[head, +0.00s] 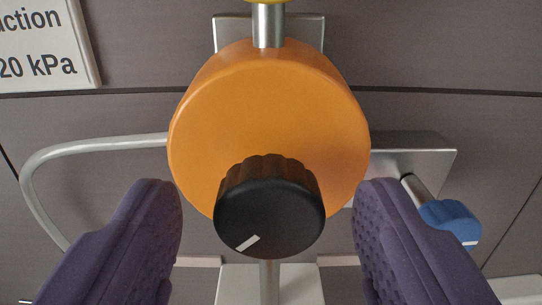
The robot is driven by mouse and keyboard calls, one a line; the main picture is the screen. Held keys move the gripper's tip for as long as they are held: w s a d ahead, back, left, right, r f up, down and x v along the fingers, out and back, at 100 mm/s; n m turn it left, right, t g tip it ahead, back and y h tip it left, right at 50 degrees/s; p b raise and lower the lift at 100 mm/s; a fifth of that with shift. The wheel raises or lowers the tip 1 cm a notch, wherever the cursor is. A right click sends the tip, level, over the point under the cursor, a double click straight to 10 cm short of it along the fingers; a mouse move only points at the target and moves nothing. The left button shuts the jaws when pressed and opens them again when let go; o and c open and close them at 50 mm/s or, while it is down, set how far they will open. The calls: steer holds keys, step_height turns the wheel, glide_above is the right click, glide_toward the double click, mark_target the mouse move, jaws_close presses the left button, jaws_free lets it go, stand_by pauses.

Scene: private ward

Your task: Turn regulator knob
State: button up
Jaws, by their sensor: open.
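The regulator has a round orange body (268,110) in the middle of the head view. A black ribbed regulator knob (275,210) stands out from its lower front. A white mark on the knob's face points to the lower left. My gripper (268,215) is open, with one purple finger on each side of the knob. Both fingers look clear of the knob, with a gap on each side. How deep the fingertips reach relative to the knob is hard to tell.
A grey pipe (95,152) curves off to the left of the regulator. A blue knob (450,222) on a metal stem sits close to the right finger. A white sign (45,45) reading "20 kPa" is at the upper left. A grey panelled wall (440,60) lies behind.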

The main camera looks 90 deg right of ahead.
steer(key=shift+d, duration=0.3)
steer(key=shift+c, duration=0.4)
steer(key=c, duration=1)
steer(key=shift+o, duration=0.2)
steer(key=shift+n, duration=0.3)
